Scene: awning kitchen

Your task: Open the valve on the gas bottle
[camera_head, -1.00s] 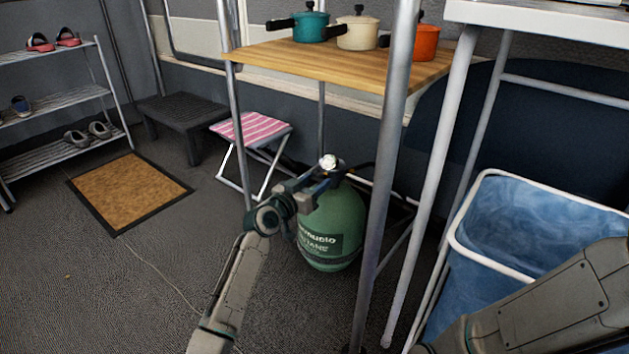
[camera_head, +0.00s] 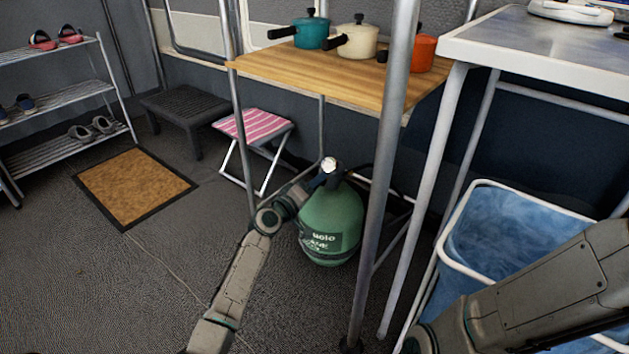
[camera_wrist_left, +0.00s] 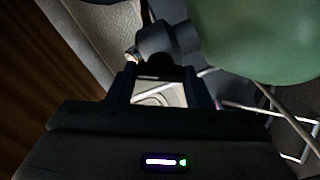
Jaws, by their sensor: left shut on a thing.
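The green gas bottle (camera_head: 340,222) stands upright on the floor under the wooden shelf. Its valve, with a bright pale top (camera_head: 329,164), sits at the top of the bottle. My left gripper (camera_head: 319,183) reaches in from the left at the bottle's top and is shut on the valve. In the left wrist view the fingers (camera_wrist_left: 160,88) close around a dark part of the grey valve (camera_wrist_left: 158,42), with the green bottle (camera_wrist_left: 255,40) beside it at upper right. The grip is partly hidden in the head view. My right arm shows at lower right, but its gripper is out of view.
A metal shelf post (camera_head: 384,170) stands just right of the bottle. The wooden shelf (camera_head: 335,70) above holds several pots. A pink striped stool (camera_head: 254,125) stands behind left. A blue bin (camera_head: 505,230) stands at right. Floor at left around the brown mat (camera_head: 135,187) is open.

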